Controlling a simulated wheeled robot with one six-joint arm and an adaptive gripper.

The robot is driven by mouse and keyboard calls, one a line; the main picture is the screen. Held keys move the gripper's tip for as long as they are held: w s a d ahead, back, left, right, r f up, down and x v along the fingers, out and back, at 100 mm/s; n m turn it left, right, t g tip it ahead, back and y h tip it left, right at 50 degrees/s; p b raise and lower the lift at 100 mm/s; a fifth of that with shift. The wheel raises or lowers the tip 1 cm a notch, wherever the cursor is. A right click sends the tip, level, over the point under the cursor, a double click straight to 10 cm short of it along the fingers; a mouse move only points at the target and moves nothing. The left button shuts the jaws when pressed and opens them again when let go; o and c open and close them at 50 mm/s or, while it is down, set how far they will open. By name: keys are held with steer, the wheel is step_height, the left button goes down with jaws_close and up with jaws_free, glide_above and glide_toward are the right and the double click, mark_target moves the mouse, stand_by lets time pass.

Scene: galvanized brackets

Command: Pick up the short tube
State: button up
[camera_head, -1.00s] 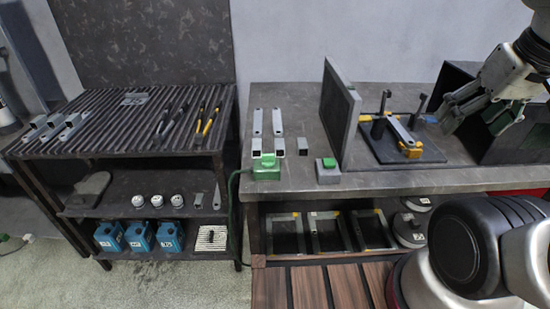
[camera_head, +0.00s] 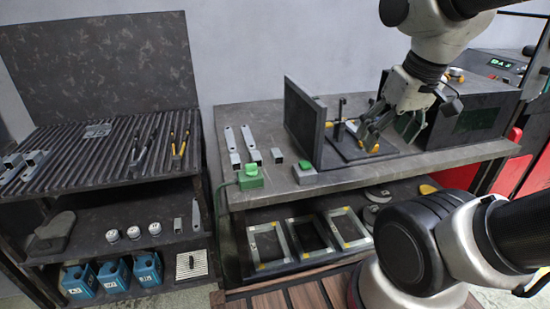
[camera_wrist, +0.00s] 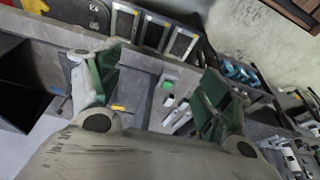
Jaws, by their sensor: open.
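Several short square grey tubes stand on the workbench; the rightmost short tube (camera_head: 277,155) stands apart, and two others (camera_head: 235,160) (camera_head: 255,157) sit at the near ends of two long flat bars (camera_head: 249,138). I cannot tell which one the task names. My gripper (camera_head: 370,130) is open and empty, above the fixture plate to the right of the tubes and well apart from them. In the wrist view my gripper's (camera_wrist: 160,65) two green-padded fingers are spread wide, with small pale pieces on the bench between and beyond them, too small to tell apart.
An upright dark panel (camera_head: 303,122) stands between my gripper and the tubes. A green-topped box (camera_head: 250,177) and a grey box with a green button (camera_head: 305,173) sit at the bench's front edge. A slatted rack (camera_head: 95,145) with tools and brackets is at left.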

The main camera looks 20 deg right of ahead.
steer(key=w+a+f+n+g, duration=0.1)
steer(key=w+a+f+n, duration=0.5)
steer(key=w+f+n, duration=0.1)
steer(key=w+a+f+n+g, duration=0.2)
steer(key=w+a+f+n, duration=0.5)
steer(key=w+n, duration=0.3)
steer(key=shift+w+a+f, duration=0.2)
steer(key=shift+w+f, duration=0.1)
steer(key=shift+w, duration=0.3)
